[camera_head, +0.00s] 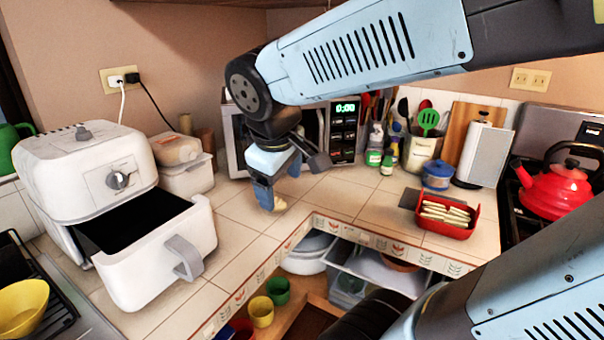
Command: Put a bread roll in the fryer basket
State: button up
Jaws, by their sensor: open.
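The white air fryer (85,165) stands on the counter at the left. Its fryer basket (150,270) is pulled out toward the front, and the dark inside that shows looks empty. My gripper (268,200) points down over the counter right of the basket. It is open. A small tan bread roll (278,205) sits at the fingertips, low by the counter's front edge. The fingers partly hide the roll, and I cannot tell whether they touch it.
A microwave (343,130) is behind my gripper. A red tray (450,230) of pale sticks is at the right, near a red kettle (556,190). Open shelves lie below the counter edge. Tiles between basket and gripper are clear.

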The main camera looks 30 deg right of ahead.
jog(key=shift+s+d+r+m+t+y, duration=0.35)
jog(key=shift+s+d+m, duration=0.15)
jog(key=shift+m, duration=0.55)
jog(key=shift+s+d+r+m+t+y, duration=0.25)
jog(key=shift+s+d+r+m+y, duration=0.25)
jog(key=shift+m, duration=0.5)
jog(key=shift+s+d+r+m+t+y, duration=0.35)
jog(key=shift+s+m, duration=0.2)
jog(key=shift+m, duration=0.5)
